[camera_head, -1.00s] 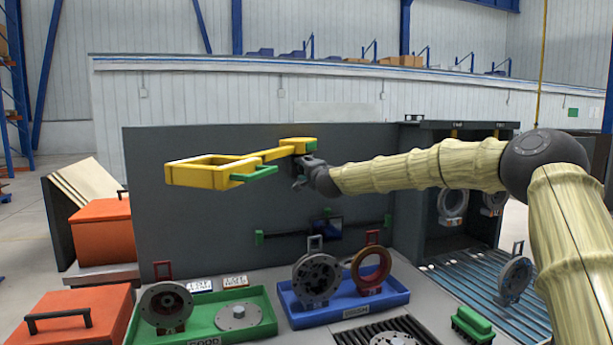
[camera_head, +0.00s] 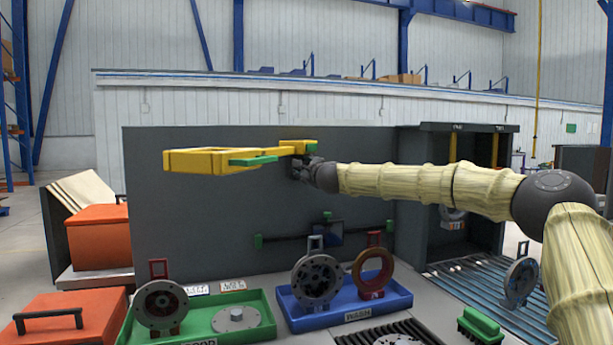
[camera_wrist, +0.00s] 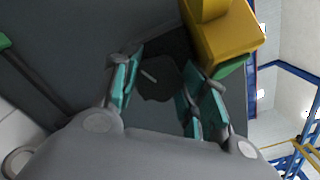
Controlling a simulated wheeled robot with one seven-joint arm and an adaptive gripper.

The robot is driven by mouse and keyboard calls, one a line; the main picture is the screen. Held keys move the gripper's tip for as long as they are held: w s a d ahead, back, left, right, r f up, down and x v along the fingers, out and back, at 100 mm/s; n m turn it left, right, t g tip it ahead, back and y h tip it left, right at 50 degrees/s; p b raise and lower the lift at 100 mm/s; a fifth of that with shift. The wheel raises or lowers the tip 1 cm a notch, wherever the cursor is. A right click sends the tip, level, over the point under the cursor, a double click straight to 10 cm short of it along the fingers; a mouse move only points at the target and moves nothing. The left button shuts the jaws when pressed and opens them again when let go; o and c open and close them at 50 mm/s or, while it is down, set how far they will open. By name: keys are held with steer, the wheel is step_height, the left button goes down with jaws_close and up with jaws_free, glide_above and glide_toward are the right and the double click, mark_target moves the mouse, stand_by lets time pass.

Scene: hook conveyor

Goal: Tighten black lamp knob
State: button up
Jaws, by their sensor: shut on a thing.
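The yellow lamp (camera_head: 213,161) with a green handle (camera_head: 254,161) reaches out to the left from a yellow mount (camera_head: 297,146) at the top of the dark panel. My gripper (camera_head: 299,170) is just below and right of that mount. In the wrist view, the teal-padded fingers of my gripper (camera_wrist: 155,92) stand on both sides of a dark knob (camera_wrist: 160,84), shut on it. The lamp's yellow body (camera_wrist: 222,40) shows just beyond the right finger. In the head view the knob is mostly hidden by my gripper and is too small to make out.
A dark panel (camera_head: 200,225) stands behind the lamp. Below are a green tray (camera_head: 262,305) and a blue tray (camera_head: 400,298) holding metal rings, and orange boxes (camera_head: 72,318) at left. A dark cabinet (camera_head: 415,215) stands behind my arm. The air left of the lamp is clear.

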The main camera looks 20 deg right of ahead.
steer(key=shift+d+m+b, duration=0.15)
steer(key=shift+m+b, duration=0.3)
steer(key=shift+m, duration=0.35)
steer(key=o, duration=1.1)
steer(key=shift+d, duration=0.1)
steer(key=shift+c, duration=0.2)
steer(key=shift+a, duration=0.2)
steer(key=shift+s, duration=0.1)
steer(key=s, duration=1.1)
steer(key=shift+s+d, duration=0.3)
steer(key=shift+s, duration=0.1)
